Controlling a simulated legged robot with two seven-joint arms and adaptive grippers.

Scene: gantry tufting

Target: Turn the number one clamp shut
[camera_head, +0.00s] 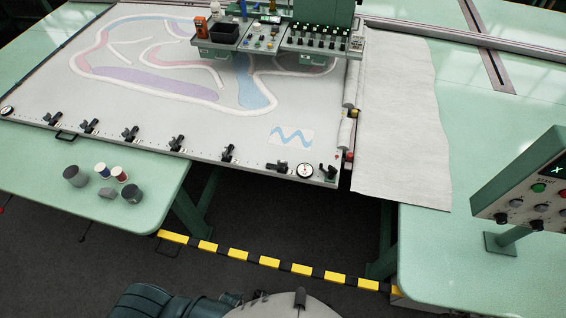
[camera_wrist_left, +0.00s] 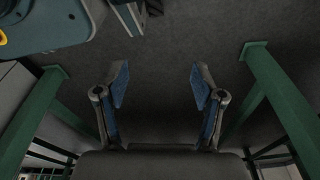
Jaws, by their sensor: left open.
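A row of several black clamps runs along the front edge of the white tufting frame (camera_head: 200,135) in the head view. The leftmost is a clamp (camera_head: 50,118) near a round gauge, and others follow to the right, such as a clamp (camera_head: 130,134) and a clamp (camera_head: 228,153). No numbers are readable, so I cannot tell which is number one or whether it is open. My left gripper (camera_wrist_left: 160,85) shows in the left wrist view, fingers apart and empty, over dark floor. It does not show in the head view. My right gripper is out of view.
Cups and spools (camera_head: 104,170) sit on the green table (camera_head: 150,190) at left. A gantry carriage (camera_head: 270,35) stands over the frame. A control panel (camera_head: 540,190) is at right. Yellow-black tape (camera_head: 270,262) crosses the floor. White cloth (camera_head: 395,110) hangs right of the frame.

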